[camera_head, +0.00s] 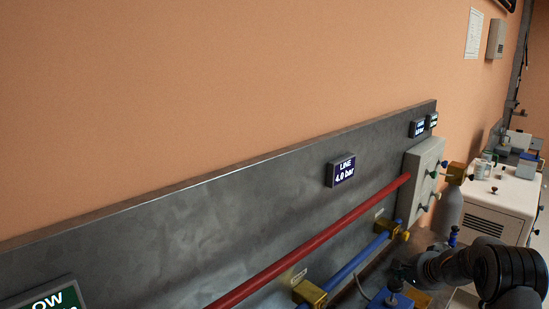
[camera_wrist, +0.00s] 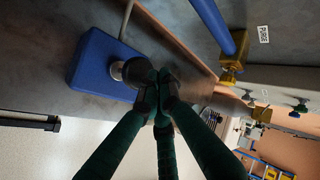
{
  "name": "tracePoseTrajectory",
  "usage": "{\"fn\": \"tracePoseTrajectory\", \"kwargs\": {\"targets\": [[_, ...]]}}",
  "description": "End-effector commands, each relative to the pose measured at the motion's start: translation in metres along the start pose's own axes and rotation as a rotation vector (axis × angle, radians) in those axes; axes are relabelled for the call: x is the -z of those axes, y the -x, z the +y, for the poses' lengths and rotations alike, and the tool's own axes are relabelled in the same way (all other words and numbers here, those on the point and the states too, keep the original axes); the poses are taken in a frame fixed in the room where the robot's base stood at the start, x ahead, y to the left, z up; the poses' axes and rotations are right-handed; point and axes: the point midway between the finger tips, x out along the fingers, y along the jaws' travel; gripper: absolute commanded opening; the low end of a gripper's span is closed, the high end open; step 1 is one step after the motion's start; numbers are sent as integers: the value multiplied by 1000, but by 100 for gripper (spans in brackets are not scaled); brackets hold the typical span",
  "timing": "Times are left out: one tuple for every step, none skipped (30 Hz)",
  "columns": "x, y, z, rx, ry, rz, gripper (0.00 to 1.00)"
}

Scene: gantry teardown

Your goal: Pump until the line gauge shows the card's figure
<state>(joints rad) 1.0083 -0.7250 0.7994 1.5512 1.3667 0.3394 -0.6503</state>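The line gauge (camera_head: 341,170) on the grey panel reads "LINE 4.0 bar". A blue pump block (camera_head: 390,299) is partly cut off at the bottom of the head view, with a dark knob on top. In the wrist view the blue block (camera_wrist: 98,66) has a short pale metal stem (camera_wrist: 124,70). My gripper (camera_head: 402,270) is at the top of the pump. In the wrist view my gripper's fingertips (camera_wrist: 158,92) are drawn together against the stem's end; whether they clasp it is hidden. No card figure is readable; a green sign (camera_head: 45,299) is cut off.
A red pipe (camera_head: 320,238) and a blue pipe (camera_head: 355,263) with brass fittings (camera_head: 310,292) run along the panel. A pale valve box (camera_head: 421,180) and a grey cylinder (camera_head: 448,212) stand near my arm. A white cabinet (camera_head: 505,205) is farther right.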

Motion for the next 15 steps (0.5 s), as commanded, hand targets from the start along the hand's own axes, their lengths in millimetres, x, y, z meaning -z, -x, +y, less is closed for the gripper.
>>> {"fn": "tracePoseTrajectory", "kwargs": {"targets": [[1,3,-3,1,1,0,0],[2,4,-5,1,1,1,0],[3,7,-8,1,3,0,0],[4,10,-10,1,3,0,0],[4,12,-13,2,2,0,0],[6,16,-16,1,1,0,0],[7,18,-18,1,1,0,0],[8,20,-20,1,2,0,0],[9,24,-23,2,1,0,0],[10,26,-26,2,1,0,0],[11,28,-28,2,2,0,0],[12,31,-30,2,1,0,0],[13,33,-32,2,1,0,0],[14,35,-34,1,0,0,0],[15,37,-36,1,1,0,0]]}}
